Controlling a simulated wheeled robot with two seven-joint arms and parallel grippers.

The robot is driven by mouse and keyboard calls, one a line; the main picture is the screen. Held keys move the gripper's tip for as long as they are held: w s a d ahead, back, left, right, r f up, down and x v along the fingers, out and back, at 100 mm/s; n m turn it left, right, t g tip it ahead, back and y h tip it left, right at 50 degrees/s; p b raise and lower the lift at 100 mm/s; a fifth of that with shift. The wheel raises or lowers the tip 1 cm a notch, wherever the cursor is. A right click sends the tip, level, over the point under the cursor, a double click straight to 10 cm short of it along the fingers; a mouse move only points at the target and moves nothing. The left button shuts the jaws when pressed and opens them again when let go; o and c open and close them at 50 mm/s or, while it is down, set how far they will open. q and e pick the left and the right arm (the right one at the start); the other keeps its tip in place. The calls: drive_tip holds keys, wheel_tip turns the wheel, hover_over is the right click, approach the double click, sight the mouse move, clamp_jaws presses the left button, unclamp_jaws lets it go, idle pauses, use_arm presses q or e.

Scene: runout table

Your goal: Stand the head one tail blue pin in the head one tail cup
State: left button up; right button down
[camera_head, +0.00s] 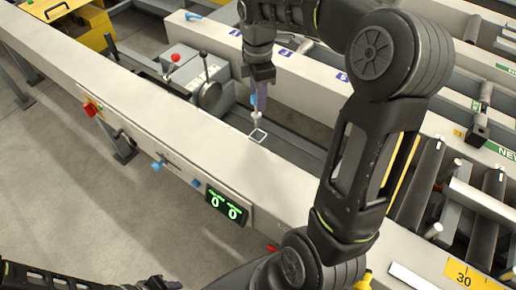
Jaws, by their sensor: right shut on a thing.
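My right gripper (261,82) points down over the near beam and is shut on a slim blue pin (254,99). The pin hangs roughly upright below the fingers, its lower end pale. A small square with a white outline (258,136) lies on the beam top just below the pin; I cannot tell for certain whether it is the cup. The pin's tip looks very near it, but contact is unclear. My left gripper (168,284) shows only in part at the bottom edge, away from the pin, and its jaws cannot be made out.
The beam's front (130,137) carries a red button (90,109), blue knobs (195,183) and a green counter display (227,205). A lever with a red ball (175,58) stands behind the beam. Rollers (417,183) lie at right. The beam top left of the square is clear.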

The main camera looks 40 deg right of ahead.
sight(258, 114)
drive_tip(key=shift+f, duration=3.05)
drive_tip(key=shift+f+p, duration=0.35)
drive_tip(key=shift+f, duration=1.55)
drive_tip(key=shift+f, duration=0.1)
drive_tip(key=c, duration=1.1)
unclamp_jaws()
wheel_tip(258, 114, up, 12)
drive_tip(key=shift+r, duration=0.15)
